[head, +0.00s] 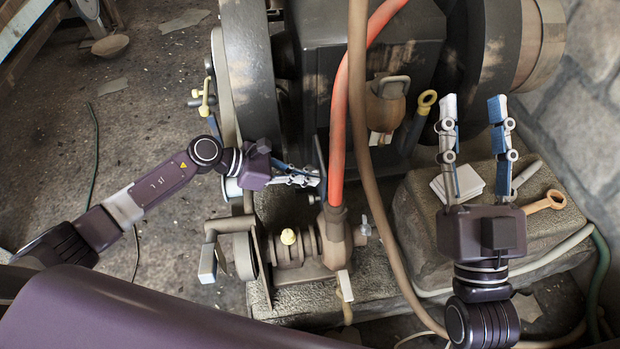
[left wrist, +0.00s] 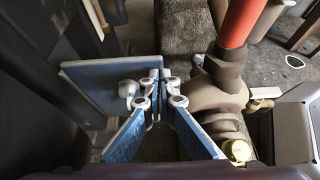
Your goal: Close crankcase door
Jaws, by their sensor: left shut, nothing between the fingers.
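In the left wrist view, a flat blue-grey panel with a pale round knob, which looks like the crankcase door (left wrist: 85,72), stands just to the left of my left gripper's fingers. In the head view, a thin plate seen nearly edge-on, probably the same door (head: 321,160), stands out from the dark engine housing (head: 310,60). My left gripper (head: 316,178) is shut and empty, with its tips close beside the panel; it also shows in the left wrist view (left wrist: 160,78). I cannot tell whether they touch. My right gripper (head: 472,103) is open and empty, over the stone block.
A red hose (head: 340,130) and a brown hose (head: 358,100) run down just right of the door. A belt-drive pump (head: 290,245) sits below. A large flywheel (head: 250,70) stands left. White cards (head: 458,183) and a wrench (head: 545,202) lie on the stone block (head: 420,235).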

